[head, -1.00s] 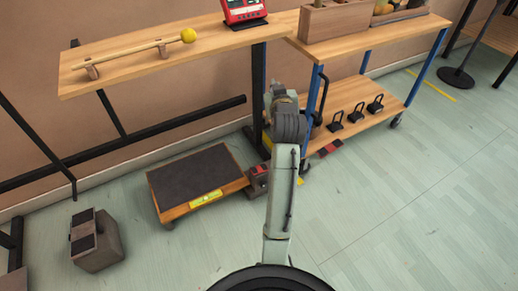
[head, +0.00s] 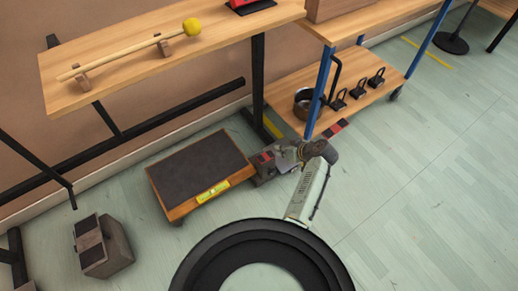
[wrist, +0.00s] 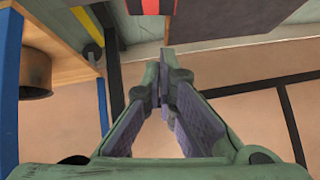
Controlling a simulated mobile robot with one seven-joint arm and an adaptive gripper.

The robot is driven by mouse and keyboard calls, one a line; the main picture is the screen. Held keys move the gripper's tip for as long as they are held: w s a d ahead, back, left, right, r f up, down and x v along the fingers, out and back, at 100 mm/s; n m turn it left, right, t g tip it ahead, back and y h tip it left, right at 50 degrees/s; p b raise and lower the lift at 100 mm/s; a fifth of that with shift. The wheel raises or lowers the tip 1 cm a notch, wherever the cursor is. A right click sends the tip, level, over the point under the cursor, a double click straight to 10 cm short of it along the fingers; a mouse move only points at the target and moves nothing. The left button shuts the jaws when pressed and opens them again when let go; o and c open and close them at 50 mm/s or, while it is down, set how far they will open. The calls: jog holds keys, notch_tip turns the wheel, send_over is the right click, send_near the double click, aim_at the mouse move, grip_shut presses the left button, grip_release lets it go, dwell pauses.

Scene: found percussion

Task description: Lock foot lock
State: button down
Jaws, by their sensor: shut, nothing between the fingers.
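A small red and black pedal unit (head: 263,162), which I take to be the foot lock, sits low at the right end of a dark-topped wooden platform (head: 178,212). In the wrist view a red and black pedal part (wrist: 150,6) shows at the top edge, cut off by the frame. My gripper (head: 280,155) is low and just right of the pedal unit in the head view. In the wrist view my gripper's fingers (wrist: 163,92) are together and empty. Whether they touch the pedal cannot be told.
A blue-legged cart (head: 325,92) with a pot (head: 303,103) and several black handled weights stands behind on the right. A red and black piece (head: 335,128) lies by its leg. A bench with a mallet (head: 130,50) is at upper left.

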jog(key=shift+a+f, duration=0.1)
dwell(0.3)
jog(key=b, duration=0.7)
send_over(265, 159)
jog(key=d, duration=0.1)
notch_tip(265, 159, down, 7)
jog(key=shift+f, duration=0.1)
jog(key=f+b, duration=0.2)
jog(key=f, duration=0.1)
jog(key=shift+a, duration=0.4)
jog(key=shift+f+b, duration=0.3)
jog(key=shift+f, duration=0.05)
jog(key=shift+a, duration=0.1)
